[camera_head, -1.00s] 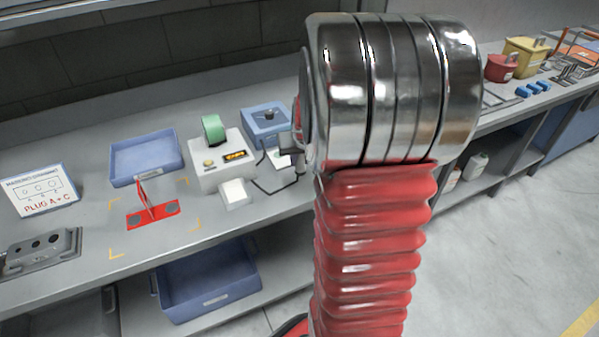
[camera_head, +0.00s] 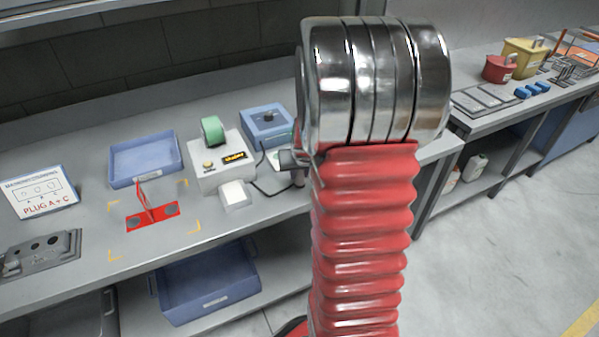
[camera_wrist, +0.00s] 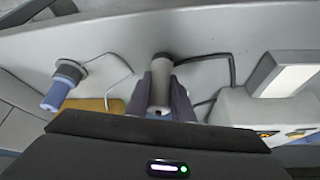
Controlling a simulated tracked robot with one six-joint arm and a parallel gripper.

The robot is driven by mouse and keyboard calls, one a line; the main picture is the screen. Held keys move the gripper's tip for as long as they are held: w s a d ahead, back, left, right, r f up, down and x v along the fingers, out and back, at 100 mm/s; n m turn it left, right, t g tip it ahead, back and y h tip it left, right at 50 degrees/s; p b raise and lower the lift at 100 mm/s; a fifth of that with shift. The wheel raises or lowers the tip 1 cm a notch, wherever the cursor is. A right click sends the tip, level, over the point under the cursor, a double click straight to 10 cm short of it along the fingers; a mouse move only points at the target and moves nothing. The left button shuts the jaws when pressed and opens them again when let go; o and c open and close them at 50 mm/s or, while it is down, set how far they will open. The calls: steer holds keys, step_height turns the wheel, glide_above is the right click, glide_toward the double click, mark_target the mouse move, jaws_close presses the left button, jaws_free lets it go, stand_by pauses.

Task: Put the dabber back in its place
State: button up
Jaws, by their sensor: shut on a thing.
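My gripper (camera_wrist: 160,98) shows at the middle of the wrist view, its two fingers closed on the sides of a grey cylinder, which I take to be the dabber (camera_wrist: 159,92). A dark round part sits at the cylinder's far end, over the bench. I cannot tell whether it touches anything. To its left stands a blue-handled tool (camera_wrist: 60,93) with a dark collar, beside a thin wire loop. In the head view my arm hides most of the gripper; a dark part of it shows beside a short grey post. The dabber's place cannot be made out clearly.
A white machine (camera_head: 221,178) with a green roll and a small white block (camera_head: 235,194) stand close to the left of my arm. Behind is a blue box (camera_head: 267,122). A blue tray (camera_head: 145,156) and red fixture (camera_head: 152,216) lie farther left on the grey bench (camera_head: 95,290).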

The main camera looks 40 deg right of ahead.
steer(key=shift+f, duration=0.1)
steer(key=o, duration=0.8)
steer(key=shift+o, duration=0.2)
steer(key=v, duration=1.2)
steer(key=shift+w, duration=0.1)
steer(key=s+a+r+n+y, duration=0.1)
steer(key=s+a, duration=0.3)
steer(key=a, duration=0.5)
steer(key=s+a+r+n+y, duration=0.1)
steer(key=s+a+r+n, duration=0.2)
steer(key=a, duration=0.7)
steer(key=s+a+r+n+y, duration=0.1)
steer(key=s+a+r, duration=0.3)
steer(key=a, duration=0.6)
steer(key=shift+s+n+t, duration=0.3)
steer(key=shift+s+n, duration=0.25)
steer(key=shift+n, duration=0.15)
